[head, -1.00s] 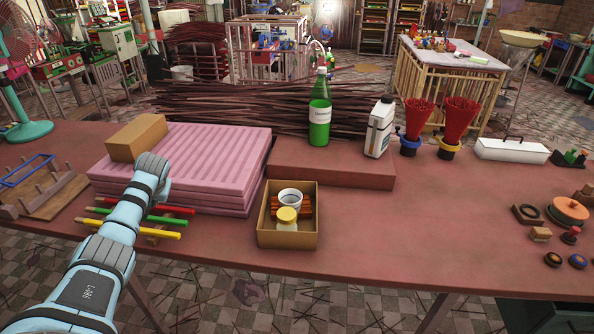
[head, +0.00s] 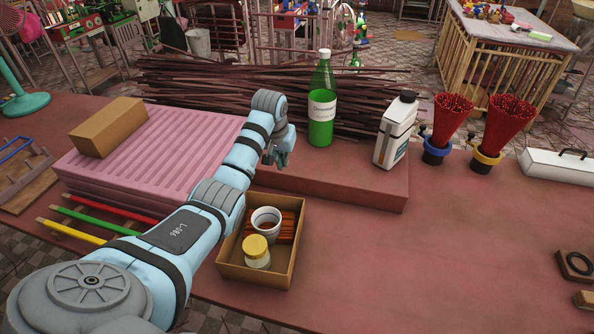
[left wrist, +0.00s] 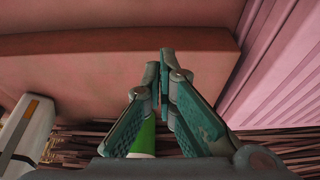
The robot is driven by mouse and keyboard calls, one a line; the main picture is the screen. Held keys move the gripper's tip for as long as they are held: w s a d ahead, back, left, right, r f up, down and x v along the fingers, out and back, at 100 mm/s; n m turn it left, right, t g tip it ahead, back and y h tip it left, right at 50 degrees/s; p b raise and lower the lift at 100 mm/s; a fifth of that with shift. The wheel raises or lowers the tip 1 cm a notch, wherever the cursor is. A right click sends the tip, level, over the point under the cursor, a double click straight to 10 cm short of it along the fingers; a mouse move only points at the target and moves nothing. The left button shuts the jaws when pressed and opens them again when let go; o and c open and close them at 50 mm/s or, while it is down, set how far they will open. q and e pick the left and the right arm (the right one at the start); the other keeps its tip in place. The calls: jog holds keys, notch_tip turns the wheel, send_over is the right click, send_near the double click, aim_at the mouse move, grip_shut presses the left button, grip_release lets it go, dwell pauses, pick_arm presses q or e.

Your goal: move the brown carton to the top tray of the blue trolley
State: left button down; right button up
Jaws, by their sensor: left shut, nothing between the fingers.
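A closed brown carton (head: 108,127) lies on the left end of the pink ridged stack (head: 165,150) in the head view. My left gripper (head: 277,162) hangs over the raised brown slab, right of the pink stack and well apart from the carton. Its fingers are together with nothing between them; they also show in the left wrist view (left wrist: 165,65). I see no blue trolley in these frames, and my right gripper is out of view.
A green bottle (head: 321,110) and a white jug (head: 395,132) stand on the slab (head: 370,185). An open box (head: 283,274) holds a white cup and a yellow-lidded jar. Red incense bundles (head: 452,120) stand at right.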

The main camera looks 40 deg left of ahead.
pick_arm(q)
jog(key=b+x, duration=0.1)
jog(key=x, duration=0.2)
jog(key=b+x, duration=0.1)
jog(key=x, duration=0.2)
jog(key=s+b+x, duration=0.1)
jog(key=x, duration=0.2)
jog(key=shift+f+b, duration=0.25)
jog(key=shift+b, duration=0.15)
jog(key=s+p, duration=0.2)
jog(key=s+d+p, duration=0.1)
jog(key=shift+s+d+r+p, duration=0.15)
jog(key=shift+s+r+p, duration=0.1)
jog(key=shift+s+p, duration=0.15)
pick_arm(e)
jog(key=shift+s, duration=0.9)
